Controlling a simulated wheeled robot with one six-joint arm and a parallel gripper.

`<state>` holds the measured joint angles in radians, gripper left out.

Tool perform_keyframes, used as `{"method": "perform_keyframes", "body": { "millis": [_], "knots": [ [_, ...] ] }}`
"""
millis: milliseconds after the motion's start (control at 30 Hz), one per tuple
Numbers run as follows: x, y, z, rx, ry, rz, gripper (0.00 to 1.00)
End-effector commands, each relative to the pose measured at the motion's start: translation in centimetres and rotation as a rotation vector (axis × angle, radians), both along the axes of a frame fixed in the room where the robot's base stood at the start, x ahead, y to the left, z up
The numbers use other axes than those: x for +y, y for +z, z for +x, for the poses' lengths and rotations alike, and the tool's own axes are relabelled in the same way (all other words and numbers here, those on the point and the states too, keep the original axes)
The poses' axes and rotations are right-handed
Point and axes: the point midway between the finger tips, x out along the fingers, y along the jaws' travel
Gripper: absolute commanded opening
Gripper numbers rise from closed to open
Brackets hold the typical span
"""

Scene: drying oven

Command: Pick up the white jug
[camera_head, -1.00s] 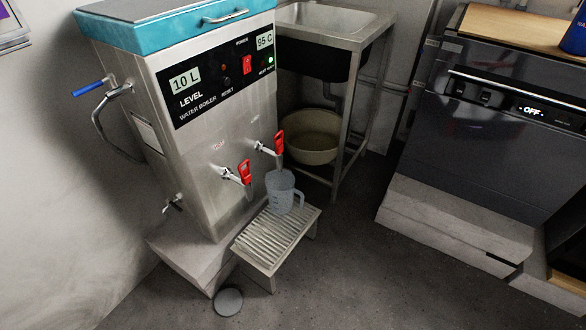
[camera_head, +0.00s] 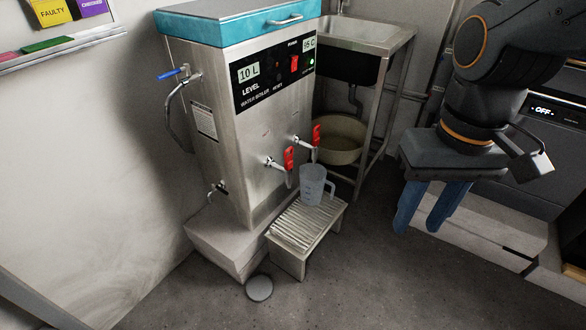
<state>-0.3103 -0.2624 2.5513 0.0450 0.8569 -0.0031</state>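The white jug (camera_head: 312,187) looks pale and translucent, with a handle on its right side. It stands upright on the back part of a slatted metal stand (camera_head: 290,262), close below the red-handled taps of the water boiler. My gripper (camera_head: 419,222) hangs in front of the dark appliance, to the right of the jug and clear of it. Its two blue fingers point down and are spread apart, with nothing between them. No part of the gripper touches the jug or the stand.
The steel water boiler (camera_head: 262,150) with two red-handled taps (camera_head: 290,160) rises right behind the jug. A beige basin (camera_head: 340,140) sits under the sink (camera_head: 362,33) behind. A round grey disc (camera_head: 259,288) lies on the floor before the stand. Floor right of the stand is clear.

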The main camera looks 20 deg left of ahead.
Motion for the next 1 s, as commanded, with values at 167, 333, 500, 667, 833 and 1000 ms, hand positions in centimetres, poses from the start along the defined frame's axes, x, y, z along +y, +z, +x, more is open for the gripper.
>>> {"method": "perform_keyframes", "body": {
  "millis": [167,333,500,667,833,1000],
  "knots": [
    [-2.0,-4.9,1.9,0.085,0.165,-0.162,0.34],
    [-4.6,-10.6,5.8,0.189,0.424,-0.412,0.34],
    [-6.2,-15.6,11.3,0.270,0.688,-0.676,0.34],
    [-5.9,-20.3,17.6,0.318,0.932,-0.928,0.34],
    [-3.3,-25.9,24.7,0.330,1.186,-1.200,0.34],
    [1.9,-32.5,31.1,0.289,1.436,-1.472,0.34]
  ]
}}
